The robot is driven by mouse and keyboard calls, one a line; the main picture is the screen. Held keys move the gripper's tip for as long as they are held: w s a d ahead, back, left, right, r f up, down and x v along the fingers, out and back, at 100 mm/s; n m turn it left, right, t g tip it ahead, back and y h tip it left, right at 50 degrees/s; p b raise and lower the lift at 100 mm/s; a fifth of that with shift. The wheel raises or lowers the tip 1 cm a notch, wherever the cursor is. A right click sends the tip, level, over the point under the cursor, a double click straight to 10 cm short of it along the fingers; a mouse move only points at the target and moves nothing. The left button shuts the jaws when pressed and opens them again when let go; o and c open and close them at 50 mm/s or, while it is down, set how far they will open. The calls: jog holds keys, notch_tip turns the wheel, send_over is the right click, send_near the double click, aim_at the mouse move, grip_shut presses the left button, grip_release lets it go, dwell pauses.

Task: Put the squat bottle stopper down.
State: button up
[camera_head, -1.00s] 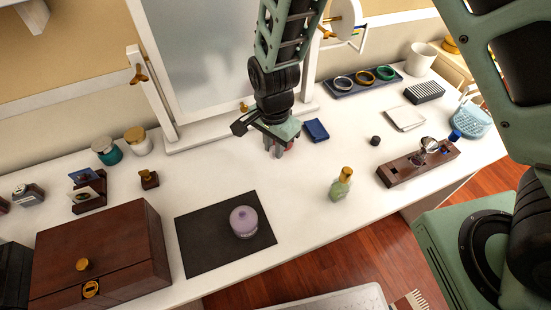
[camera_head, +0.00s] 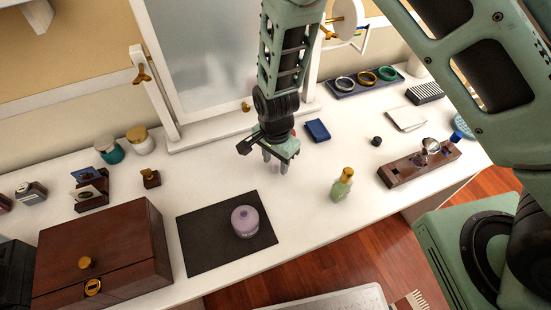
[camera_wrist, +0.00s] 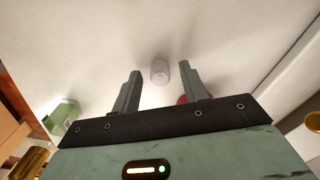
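My gripper (camera_head: 276,166) is low over the white dressing table, in front of the mirror. In the wrist view, its two fingers (camera_wrist: 160,88) are apart. A small, squat, pale grey-pink cylinder (camera_wrist: 160,72), which looks like the bottle stopper, shows between the fingertips with a gap on each side. A soft shadow lies beside it on the white top. I cannot tell whether it rests fully on the table. In the head view, the gripper largely hides it. A red thing (camera_wrist: 183,99) is partly hidden behind the right finger.
A green bottle with a gold cap (camera_head: 342,185) stands to the right. A purple candle (camera_head: 245,221) sits on a dark mat (camera_head: 200,255) in front. A blue box (camera_head: 317,130), a small black cap (camera_head: 376,141) and a wooden holder (camera_head: 400,174) lie right. The mirror (camera_head: 205,60) stands behind.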

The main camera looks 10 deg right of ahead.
aim_at(276, 163)
jog(key=shift+r, duration=0.1)
notch_tip(276, 163, up, 12)
jog(key=s+d+r+n, duration=0.3)
jog(key=s+r+n, duration=0.3)
jog(key=s+n, duration=0.3)
jog(key=s+d+r+n, duration=0.2)
jog(key=s+r+n, duration=0.5)
jog(key=s+n, duration=0.2)
jog(key=shift+s+d+y+b, duration=0.3)
jog(key=shift+s+d, duration=0.1)
jog(key=shift+s, duration=0.5)
